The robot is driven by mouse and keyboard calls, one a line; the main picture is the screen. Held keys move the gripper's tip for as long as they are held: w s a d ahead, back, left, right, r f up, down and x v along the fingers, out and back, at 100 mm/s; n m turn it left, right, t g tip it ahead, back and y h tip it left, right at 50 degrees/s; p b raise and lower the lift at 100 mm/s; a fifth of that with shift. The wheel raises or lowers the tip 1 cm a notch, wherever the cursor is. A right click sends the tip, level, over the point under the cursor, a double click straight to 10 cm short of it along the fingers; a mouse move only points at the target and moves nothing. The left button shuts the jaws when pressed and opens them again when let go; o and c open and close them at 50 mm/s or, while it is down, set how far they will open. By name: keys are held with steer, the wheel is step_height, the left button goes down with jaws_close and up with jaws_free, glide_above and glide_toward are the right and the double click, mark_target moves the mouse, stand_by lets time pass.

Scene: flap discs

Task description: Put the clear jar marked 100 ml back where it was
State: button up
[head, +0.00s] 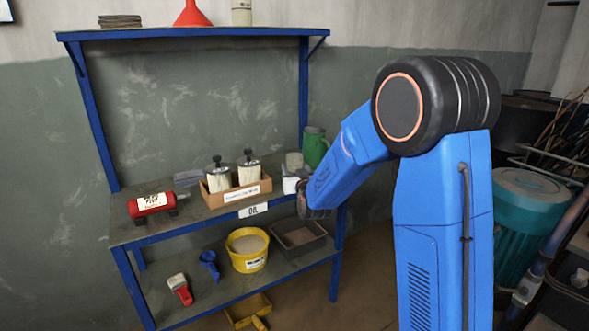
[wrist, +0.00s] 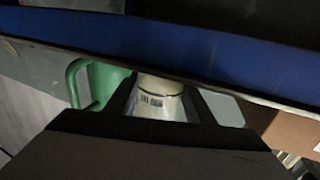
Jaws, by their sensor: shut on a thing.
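My gripper (wrist: 160,92) is shut on a pale jar (wrist: 158,104) with a cream upper part and a small printed label. The label is too small to read, so I cannot confirm a 100 ml mark. The jar's lower part is hidden by the gripper body. In the head view my gripper (head: 312,207) is at the right front edge of the rack's middle shelf (head: 200,222), mostly hidden by my arm. A white item (head: 290,185) shows just left of it; I cannot tell whether it is the held jar.
An open brown box (head: 236,194) with two black-topped containers stands left of my gripper. A green jug (head: 315,147) stands behind, and its handle is close in the wrist view (wrist: 75,82). The blue shelf edge (wrist: 200,45) crosses the wrist view. A red canister (head: 152,204) lies far left.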

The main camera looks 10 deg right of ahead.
steer(key=shift+f, duration=0.1)
steer(key=o, duration=1.1)
steer(key=shift+o, duration=0.2)
steer(key=s+d+g, duration=0.2)
steer(key=s+g, duration=0.2)
steer(key=s, duration=1.4)
steer(key=s+d+f+g, duration=0.1)
steer(key=s+g, duration=0.3)
steer(key=s, duration=1.4)
steer(key=s+d+f+g, duration=0.1)
steer(key=s+d+g, duration=0.3)
steer(key=s, duration=1.5)
steer(key=shift+g, duration=0.6)
steer(key=shift+f, duration=0.1)
